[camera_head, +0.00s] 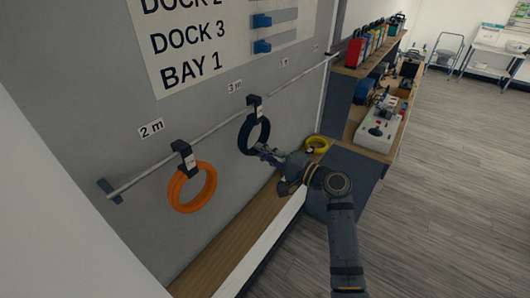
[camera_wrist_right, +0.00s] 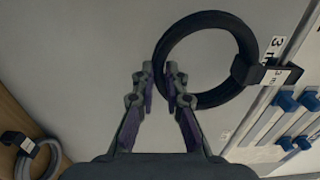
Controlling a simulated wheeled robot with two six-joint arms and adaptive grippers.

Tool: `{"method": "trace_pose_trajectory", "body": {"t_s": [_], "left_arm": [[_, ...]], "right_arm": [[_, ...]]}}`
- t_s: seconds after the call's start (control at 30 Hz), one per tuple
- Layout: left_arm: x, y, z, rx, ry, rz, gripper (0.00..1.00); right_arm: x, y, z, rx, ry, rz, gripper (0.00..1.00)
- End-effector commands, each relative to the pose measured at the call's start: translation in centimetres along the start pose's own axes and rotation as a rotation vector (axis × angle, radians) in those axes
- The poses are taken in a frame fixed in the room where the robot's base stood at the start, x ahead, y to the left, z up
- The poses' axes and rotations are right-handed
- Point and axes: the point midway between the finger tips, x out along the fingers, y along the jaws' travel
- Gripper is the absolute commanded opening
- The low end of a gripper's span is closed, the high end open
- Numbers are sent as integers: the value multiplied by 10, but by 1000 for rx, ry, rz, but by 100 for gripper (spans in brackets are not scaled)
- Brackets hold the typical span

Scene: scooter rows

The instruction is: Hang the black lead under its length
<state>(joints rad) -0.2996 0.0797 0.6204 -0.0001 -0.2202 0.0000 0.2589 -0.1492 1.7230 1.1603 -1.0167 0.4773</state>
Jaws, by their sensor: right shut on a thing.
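The black lead (camera_head: 265,136) is a coiled ring with a black hook strap (camera_head: 254,106) at its top. The strap is at the wall rail (camera_head: 220,127), just right of and below the "3 m" label (camera_head: 235,87); whether the rail bears its weight I cannot tell. My right gripper (camera_head: 261,151) is shut on the ring's lower edge. In the right wrist view the fingers (camera_wrist_right: 159,74) close on the ring (camera_wrist_right: 202,101), opposite its strap (camera_wrist_right: 246,71), whose tag reads 3 m. My left gripper is out of view.
An orange coil (camera_head: 173,189) hangs from the rail near the "2 m" label (camera_head: 151,128). A yellow coil (camera_head: 317,139) lies by the bench's far end. A grey coil (camera_wrist_right: 52,158) shows in the right wrist view. A wooden ledge (camera_head: 225,250) runs below. Open floor lies right.

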Motion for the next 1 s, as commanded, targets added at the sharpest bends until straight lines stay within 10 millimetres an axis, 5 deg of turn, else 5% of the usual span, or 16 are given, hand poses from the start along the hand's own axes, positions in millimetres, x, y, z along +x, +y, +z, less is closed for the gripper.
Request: {"method": "trace_pose_trajectory", "body": {"t_s": [0.33, 0.37, 0.53, 0.87, 1.0], "left_arm": [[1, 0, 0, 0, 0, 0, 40], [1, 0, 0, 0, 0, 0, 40], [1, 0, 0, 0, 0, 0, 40], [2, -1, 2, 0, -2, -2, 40], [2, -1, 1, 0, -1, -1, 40]], "right_arm": [[0, 1, 0, -1, 0, -2, 0], [0, 1, 0, 0, 0, -2, 14], [0, 1, 0, 0, 0, -2, 38], [-2, 3, 0, 0, 1, 2, 38], [-22, 4, -1, -3, 3, 4, 38]]}}
